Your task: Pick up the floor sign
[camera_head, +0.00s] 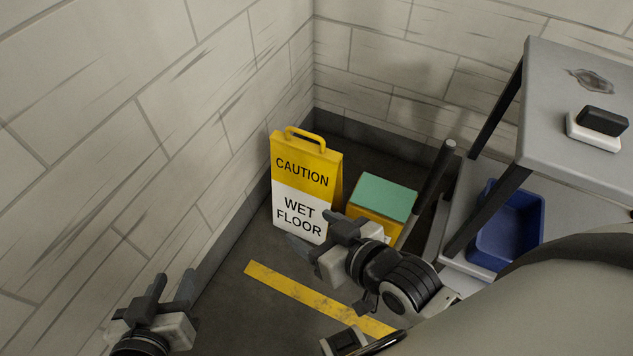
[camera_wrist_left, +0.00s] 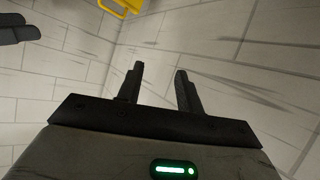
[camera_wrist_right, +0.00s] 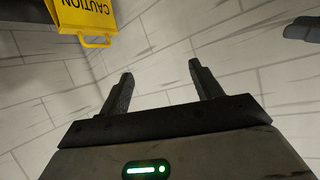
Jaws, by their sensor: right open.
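The yellow and white floor sign (camera_head: 304,180) reads "CAUTION WET FLOOR" and stands upright on the dark floor near the wall corner. Its yellow handle is on top. Part of it shows at the upper left of the right wrist view (camera_wrist_right: 84,14), and a yellow bit shows at the top of the left wrist view (camera_wrist_left: 122,5). My right gripper (camera_head: 318,232) is open and empty, in front of the sign's lower part in the head view. My left gripper (camera_head: 173,288) is open and empty at the lower left, apart from the sign.
A yellow box with a green top (camera_head: 384,195) stands right of the sign. A grey shelf table (camera_head: 570,100) at the right carries a black and white eraser-like block (camera_head: 596,128) and a blue bin (camera_head: 508,228). A yellow floor stripe (camera_head: 300,291) crosses open floor; a brick wall (camera_head: 130,130) bounds the left.

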